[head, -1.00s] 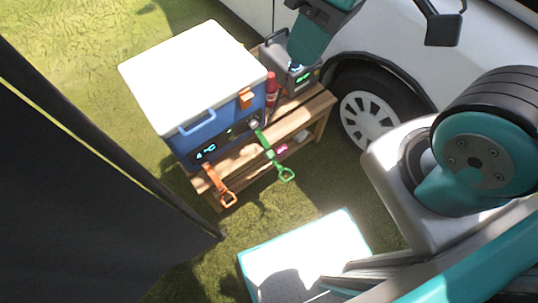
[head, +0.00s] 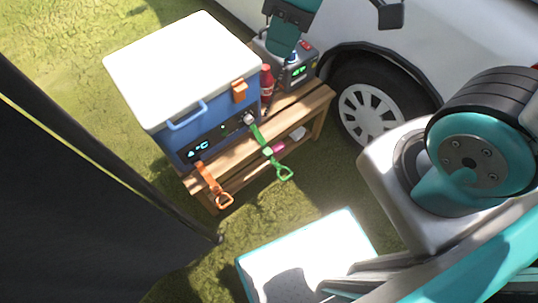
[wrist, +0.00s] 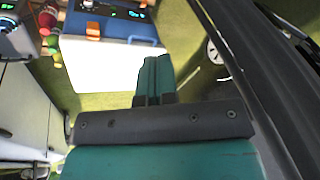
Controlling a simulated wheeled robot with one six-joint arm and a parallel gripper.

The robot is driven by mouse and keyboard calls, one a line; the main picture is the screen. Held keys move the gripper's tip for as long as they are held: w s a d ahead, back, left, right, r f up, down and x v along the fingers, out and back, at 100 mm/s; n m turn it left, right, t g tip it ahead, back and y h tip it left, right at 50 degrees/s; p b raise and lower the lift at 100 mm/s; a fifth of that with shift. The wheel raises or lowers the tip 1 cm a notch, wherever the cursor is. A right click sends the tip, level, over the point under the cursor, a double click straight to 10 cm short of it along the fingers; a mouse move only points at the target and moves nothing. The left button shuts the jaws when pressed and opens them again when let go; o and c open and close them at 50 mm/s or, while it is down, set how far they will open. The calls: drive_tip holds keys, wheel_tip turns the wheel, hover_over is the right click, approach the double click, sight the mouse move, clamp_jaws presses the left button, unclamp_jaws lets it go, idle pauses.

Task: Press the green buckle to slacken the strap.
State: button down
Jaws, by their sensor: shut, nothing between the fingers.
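The green strap (head: 258,132) hangs over the front of the bench beneath the blue cooler, with a green buckle (head: 267,150) partway along and an open green ring at its lower end. The buckle is small here, and I cannot make out its detail. In the wrist view my gripper (wrist: 155,58) has its teal fingers together and empty. Its tips overlap the edge of the cooler's white lid (wrist: 98,62) in that view; the gap to it is unclear. The fingers are not clearly seen in the head view. I cannot make out the green buckle in the wrist view.
The cooler (head: 180,125) stands on a wooden bench (head: 318,100), with an orange strap (head: 209,181) at left. A red bottle (head: 267,84) and grey power box (head: 300,75) stand at right. A white van is behind; dark fabric (head: 80,190) hangs left.

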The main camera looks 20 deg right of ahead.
drive_tip(key=w+d+f+n+h+b, duration=0.1)
drive_tip(key=w+f+n+b, duration=0.35)
drive_tip(key=f, duration=0.85)
drive_tip(key=w+d+f+n+h+b, duration=0.1)
drive_tip(key=w+f+n+b, duration=0.1)
drive_tip(key=w+f+b, duration=0.7)
drive_tip(key=n+h+b, duration=0.2)
drive_tip(key=n+b, duration=0.3)
drive_tip(key=b, duration=0.7)
hover_over(269, 153)
wheel_tip(269, 153, down, 25)
drive_tip(key=shift+w+d, duration=0.15)
drive_tip(key=shift+f, duration=0.1)
wheel_tip(269, 153, down, 14)
drive_tip(key=b, duration=0.6)
